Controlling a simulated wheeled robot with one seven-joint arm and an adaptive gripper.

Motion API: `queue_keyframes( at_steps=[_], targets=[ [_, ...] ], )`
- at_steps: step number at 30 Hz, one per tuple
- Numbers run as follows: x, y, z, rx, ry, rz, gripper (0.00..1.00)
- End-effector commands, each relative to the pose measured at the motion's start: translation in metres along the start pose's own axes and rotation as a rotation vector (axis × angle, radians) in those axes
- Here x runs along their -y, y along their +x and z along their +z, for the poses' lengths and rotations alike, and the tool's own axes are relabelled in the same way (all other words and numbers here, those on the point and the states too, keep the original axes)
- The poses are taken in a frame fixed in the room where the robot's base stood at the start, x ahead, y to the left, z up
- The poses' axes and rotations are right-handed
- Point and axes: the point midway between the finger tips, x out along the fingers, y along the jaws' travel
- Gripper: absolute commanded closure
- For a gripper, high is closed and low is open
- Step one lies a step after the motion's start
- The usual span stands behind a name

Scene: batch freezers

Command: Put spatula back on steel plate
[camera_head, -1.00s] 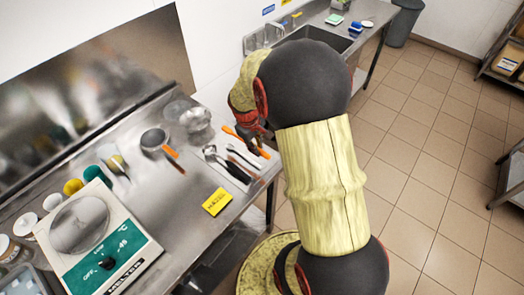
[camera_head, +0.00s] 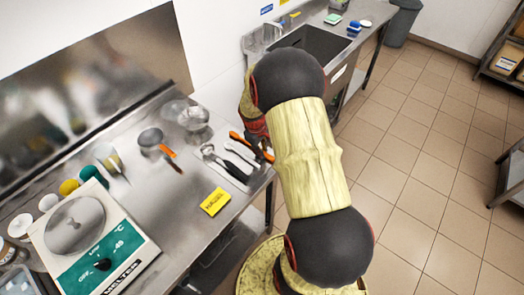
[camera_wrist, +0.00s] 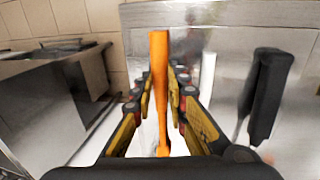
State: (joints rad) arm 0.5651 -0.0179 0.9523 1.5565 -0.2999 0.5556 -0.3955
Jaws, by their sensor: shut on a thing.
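The orange spatula handle (camera_wrist: 158,85) stands between the two fingers of my gripper (camera_wrist: 161,100) in the wrist view. My gripper is shut on it. In the head view the orange spatula (camera_head: 242,140) shows at the right edge of the counter, partly covered by my gripper (camera_head: 262,147). The steel plate (camera_head: 222,174) appears to be the flat piece beneath the black-handled utensils, just left of my gripper. I cannot tell whether the spatula touches it. The spatula's far end is hidden.
Black-handled utensils (camera_head: 236,170) lie close beside the spatula; black handles (camera_wrist: 265,95) rise at the right in the wrist view. A sink (camera_head: 310,42) lies behind.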

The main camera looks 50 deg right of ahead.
Motion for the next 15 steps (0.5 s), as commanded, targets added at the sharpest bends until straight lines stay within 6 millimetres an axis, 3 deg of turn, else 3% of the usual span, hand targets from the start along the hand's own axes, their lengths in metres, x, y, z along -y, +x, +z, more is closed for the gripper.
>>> queue_keyframes(
  at_steps=[4, 5, 15],
  targets=[
    [0.0004, 0.0014, 0.0001, 0.0, 0.0, 0.0, 1.0],
    [0.0004, 0.0009, 0.0001, 0.0, 0.0, 0.0, 0.83],
    [0.0003, 0.0006, 0.0002, 0.001, 0.0, 0.0, 0.67]
  ],
)
